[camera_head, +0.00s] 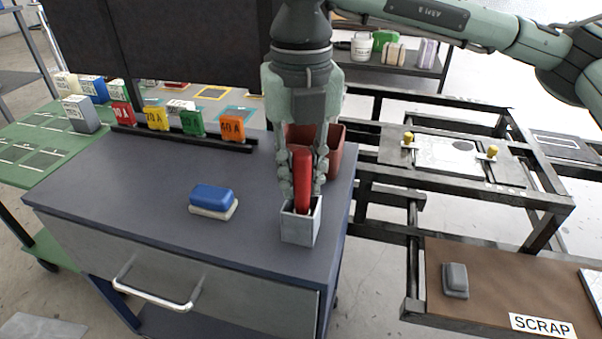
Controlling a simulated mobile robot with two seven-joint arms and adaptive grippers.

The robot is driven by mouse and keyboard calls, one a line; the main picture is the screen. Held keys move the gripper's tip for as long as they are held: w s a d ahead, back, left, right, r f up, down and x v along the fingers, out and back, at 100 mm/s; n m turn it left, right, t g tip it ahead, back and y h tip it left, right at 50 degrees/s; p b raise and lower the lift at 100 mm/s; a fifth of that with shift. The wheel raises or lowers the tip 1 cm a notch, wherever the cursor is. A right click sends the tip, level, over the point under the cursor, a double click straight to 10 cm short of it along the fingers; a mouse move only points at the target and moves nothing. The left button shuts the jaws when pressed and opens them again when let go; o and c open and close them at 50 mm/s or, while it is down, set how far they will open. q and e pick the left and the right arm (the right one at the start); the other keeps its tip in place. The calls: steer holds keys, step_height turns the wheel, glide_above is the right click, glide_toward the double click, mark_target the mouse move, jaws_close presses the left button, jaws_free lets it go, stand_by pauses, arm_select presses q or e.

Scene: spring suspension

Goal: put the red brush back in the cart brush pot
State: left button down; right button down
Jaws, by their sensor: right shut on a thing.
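The red brush (302,180) stands upright between the fingers of my right gripper (302,185), which is shut on it and points straight down. The brush's lower end is at the mouth of the grey square pot (299,229), and the pot's walls hide its tip. I cannot tell whether the brush touches the pot's bottom. The pot stands near the right front of the dark cart top (150,200). My left gripper is not in view.
A blue-and-cream block (213,199) lies left of the pot. A reddish-brown bin (334,150) stands just behind my right gripper. A rack with coloured fuse-like tags (193,123) runs along the cart's back. The cart top's left front is clear.

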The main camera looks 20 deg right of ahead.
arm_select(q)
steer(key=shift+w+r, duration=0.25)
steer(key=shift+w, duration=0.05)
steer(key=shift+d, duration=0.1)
arm_select(e)
steer(key=shift+f, duration=0.1)
steer(key=c, duration=1.4)
jaws_free()
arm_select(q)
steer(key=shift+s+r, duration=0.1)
arm_select(e)
steer(key=shift+o, duration=0.2)
steer(key=shift+r, duration=0.55)
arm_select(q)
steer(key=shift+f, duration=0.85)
arm_select(e)
step_height(320, 180, up, 11)
steer(key=shift+r, duration=0.15)
